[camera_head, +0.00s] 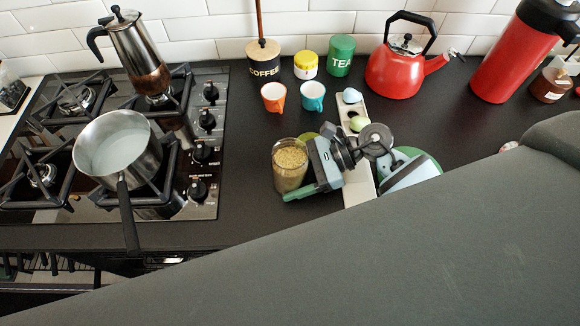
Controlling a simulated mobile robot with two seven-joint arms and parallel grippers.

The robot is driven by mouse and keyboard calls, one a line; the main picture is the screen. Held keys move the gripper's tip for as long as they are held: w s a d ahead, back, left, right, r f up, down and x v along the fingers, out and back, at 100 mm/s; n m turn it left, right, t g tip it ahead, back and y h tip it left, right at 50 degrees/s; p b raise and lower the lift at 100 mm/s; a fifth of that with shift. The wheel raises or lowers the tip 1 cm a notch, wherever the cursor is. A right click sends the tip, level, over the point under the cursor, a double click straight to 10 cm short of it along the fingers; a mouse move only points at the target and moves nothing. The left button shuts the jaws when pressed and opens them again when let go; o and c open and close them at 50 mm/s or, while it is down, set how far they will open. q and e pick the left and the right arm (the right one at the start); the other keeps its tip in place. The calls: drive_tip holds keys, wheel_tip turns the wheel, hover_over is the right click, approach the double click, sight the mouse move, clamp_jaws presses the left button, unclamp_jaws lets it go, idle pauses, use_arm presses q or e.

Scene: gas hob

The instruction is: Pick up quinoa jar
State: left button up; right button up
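The quinoa jar (290,168) is a clear container filled with pale yellow grains. It stands upright on the dark counter, just right of the hob. My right gripper (303,165) is beside it on its right side. Its two green-tipped fingers are apart, one at the near side of the jar and one partly hidden behind it. The jar appears to be between them; I cannot tell whether either finger touches it. My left gripper is not in view.
A gas hob with a saucepan (115,150) and moka pot (140,55) is at left. Orange (273,98) and teal (312,98) cups, a coffee canister (263,62), yellow jar (306,66), tea tin (340,56) and red kettle (395,72) stand behind. My grey arm covers the lower right.

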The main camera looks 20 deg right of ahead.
sight(294, 170)
drive_tip(key=c, duration=0.7)
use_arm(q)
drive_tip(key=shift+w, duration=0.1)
use_arm(e)
drive_tip(key=shift+r, duration=0.1)
drive_tip(key=shift+c, duration=0.2)
